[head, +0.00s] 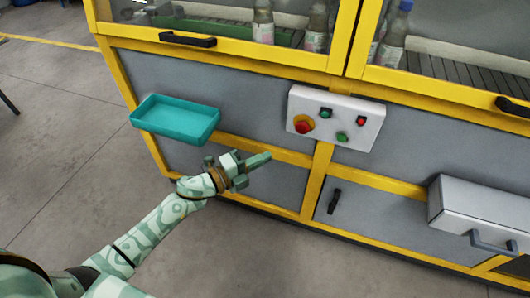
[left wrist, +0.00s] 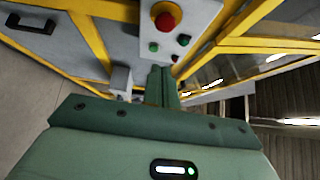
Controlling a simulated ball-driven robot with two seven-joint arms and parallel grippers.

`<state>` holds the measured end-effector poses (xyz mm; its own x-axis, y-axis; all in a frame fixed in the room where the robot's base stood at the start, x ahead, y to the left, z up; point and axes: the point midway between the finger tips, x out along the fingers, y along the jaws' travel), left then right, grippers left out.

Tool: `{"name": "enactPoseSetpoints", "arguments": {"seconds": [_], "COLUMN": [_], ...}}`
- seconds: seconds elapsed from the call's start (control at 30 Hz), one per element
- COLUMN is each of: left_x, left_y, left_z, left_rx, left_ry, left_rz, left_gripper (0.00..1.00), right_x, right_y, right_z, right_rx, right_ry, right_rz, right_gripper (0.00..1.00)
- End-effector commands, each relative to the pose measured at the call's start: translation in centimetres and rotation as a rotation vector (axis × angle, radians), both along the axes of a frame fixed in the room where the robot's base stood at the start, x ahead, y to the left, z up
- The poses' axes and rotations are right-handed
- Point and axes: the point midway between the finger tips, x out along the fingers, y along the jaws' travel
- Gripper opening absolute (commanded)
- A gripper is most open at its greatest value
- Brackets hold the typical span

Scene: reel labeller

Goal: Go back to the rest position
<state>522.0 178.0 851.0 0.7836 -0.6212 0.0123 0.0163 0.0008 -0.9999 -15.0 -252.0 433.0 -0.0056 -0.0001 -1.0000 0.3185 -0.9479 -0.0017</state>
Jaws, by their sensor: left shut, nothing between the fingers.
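My left gripper (head: 254,164) is shut and empty in front of the machine, below the control box, in the head view. Its closed fingers (left wrist: 162,84) also show in the left wrist view, pointing towards the machine front. The fingers look apart from the control box in the head view. My right gripper is in neither view.
The yellow-framed machine carries a white control box (head: 355,105) with a red knob (head: 303,126) and several buttons. A teal tray (head: 176,119) is at its left, a grey drawer (head: 480,215) at its right. Bottles stand behind glass. The floor (head: 60,150) at left is mostly clear.

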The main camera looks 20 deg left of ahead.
Motion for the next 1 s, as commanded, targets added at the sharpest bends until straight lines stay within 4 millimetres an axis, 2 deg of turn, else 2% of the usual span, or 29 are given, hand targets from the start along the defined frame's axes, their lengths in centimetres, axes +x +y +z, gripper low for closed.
{"name": "enactPoseSetpoints", "arguments": {"seconds": [0.23, 0.3, 0.33, 0.37, 0.43, 0.47, 0.53, 0.6, 0.67, 0.7, 0.77, 0.8, 0.87, 0.9, 0.97, 1.0], "left_x": [0.0, 0.6, 0.9, 1.1, 1.4, 1.0, -1.0, -4.2, -7.6, -10.2, -14.5, -17.5, -22.3, -25.7, -30.9, -34.2], "left_y": [0.0, 0.8, 1.6, 2.5, 5.1, 6.1, 8.4, 10.1, 11.2, 11.7, 12.2, 12.4, 12.5, 12.3, 12.0, 11.6], "left_z": [0.0, -0.4, -1.2, -2.2, -6.0, -8.2, -13.7, -19.1, -23.4, -26.1, -29.7, -31.8, -34.6, -36.3, -38.2, -39.2], "left_rx": [-0.007, -0.042, -0.068, -0.097, -0.187, -0.227, -0.315, -0.39, -0.441, -0.469, -0.504, -0.522, -0.545, -0.554, -0.563, -0.565], "left_ry": [0.007, 0.046, 0.083, 0.128, 0.266, 0.335, 0.505, 0.669, 0.799, 0.883, 1.001, 1.077, 1.188, 1.26, 1.361, 1.424], "left_rz": [0.002, 0.049, 0.087, 0.129, 0.255, 0.315, 0.456, 0.593, 0.705, 0.776, 0.881, 0.947, 1.046, 1.109, 1.2, 1.256], "left_gripper": [0.0, 0.0, 0.0, 0.0, 0.0, 0.0, 0.0, 0.0, 0.0, 0.0, 0.0, 0.0, 0.0, 0.0, 0.0, 0.0], "right_x": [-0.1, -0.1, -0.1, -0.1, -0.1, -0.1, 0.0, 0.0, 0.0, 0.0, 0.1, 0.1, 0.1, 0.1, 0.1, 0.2], "right_y": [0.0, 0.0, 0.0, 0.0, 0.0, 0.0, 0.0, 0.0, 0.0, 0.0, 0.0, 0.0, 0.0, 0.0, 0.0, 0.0], "right_z": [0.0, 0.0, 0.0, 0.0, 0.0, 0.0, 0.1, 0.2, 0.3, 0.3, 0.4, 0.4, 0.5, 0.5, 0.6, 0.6], "right_rx": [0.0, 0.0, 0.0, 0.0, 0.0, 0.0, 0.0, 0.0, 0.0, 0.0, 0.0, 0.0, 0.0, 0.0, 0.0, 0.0], "right_ry": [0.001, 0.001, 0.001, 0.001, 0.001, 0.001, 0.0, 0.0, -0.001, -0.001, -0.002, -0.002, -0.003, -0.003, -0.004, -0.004], "right_rz": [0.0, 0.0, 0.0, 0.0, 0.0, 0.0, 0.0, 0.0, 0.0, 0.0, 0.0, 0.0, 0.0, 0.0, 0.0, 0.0], "right_gripper": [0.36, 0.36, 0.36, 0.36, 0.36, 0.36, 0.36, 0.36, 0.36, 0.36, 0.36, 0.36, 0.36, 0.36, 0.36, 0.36]}}
